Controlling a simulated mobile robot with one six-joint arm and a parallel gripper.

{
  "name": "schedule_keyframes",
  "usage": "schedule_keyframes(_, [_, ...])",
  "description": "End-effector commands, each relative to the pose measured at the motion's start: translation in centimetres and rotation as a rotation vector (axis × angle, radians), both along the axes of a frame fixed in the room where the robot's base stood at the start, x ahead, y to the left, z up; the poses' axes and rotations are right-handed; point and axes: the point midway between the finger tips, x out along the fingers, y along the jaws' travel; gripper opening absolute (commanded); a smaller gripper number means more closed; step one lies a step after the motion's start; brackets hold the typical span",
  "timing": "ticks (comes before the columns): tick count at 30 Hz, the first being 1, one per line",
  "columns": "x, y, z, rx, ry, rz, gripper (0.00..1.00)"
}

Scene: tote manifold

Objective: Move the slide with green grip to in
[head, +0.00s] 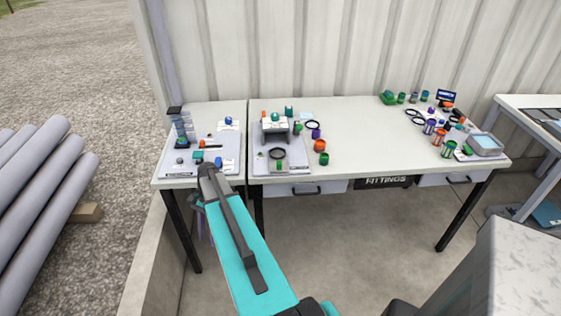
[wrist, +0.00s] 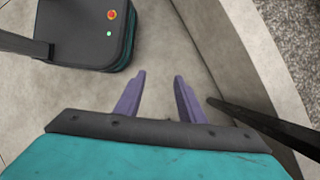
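A grey manifold block (head: 275,132) stands on a light board on the middle table, with small orange, teal and green parts on top. A green grip (head: 298,127) shows at its right side; it is too small to tell whether it is the slide or whether it is in or out. Another green piece (head: 279,165) is at the board's front. My gripper (wrist: 158,83) is open and empty in the wrist view, its two purple fingers apart over bare concrete floor. In the head view my arm reaches toward the left table's front edge, and the gripper is mostly hidden.
The left table (head: 172,184) holds a board with a stacked grey fixture and small parts. Several coloured cylinders stand on the middle table's right half. Its centre is clear. A dark table leg (wrist: 265,122) is close right of my gripper. Grey pipes (head: 40,190) lie left.

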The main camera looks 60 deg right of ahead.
Motion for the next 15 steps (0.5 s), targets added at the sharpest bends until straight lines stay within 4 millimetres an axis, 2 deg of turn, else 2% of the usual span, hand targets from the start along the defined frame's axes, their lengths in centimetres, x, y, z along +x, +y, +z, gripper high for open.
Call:
schedule_keyframes(1, [0.7, -2.4, 1.7, -0.002, -0.001, -0.071, 0.36])
schedule_keyframes(7, [1.0, -10.0, 8.0, 0.003, 0.014, -0.332, 0.36])
schedule_keyframes(11, [0.3, -14.9, 12.1, 0.006, 0.01, -0.472, 0.36])
schedule_keyframes(15, [-1.3, -19.9, 16.3, 0.003, -0.008, -0.593, 0.36])
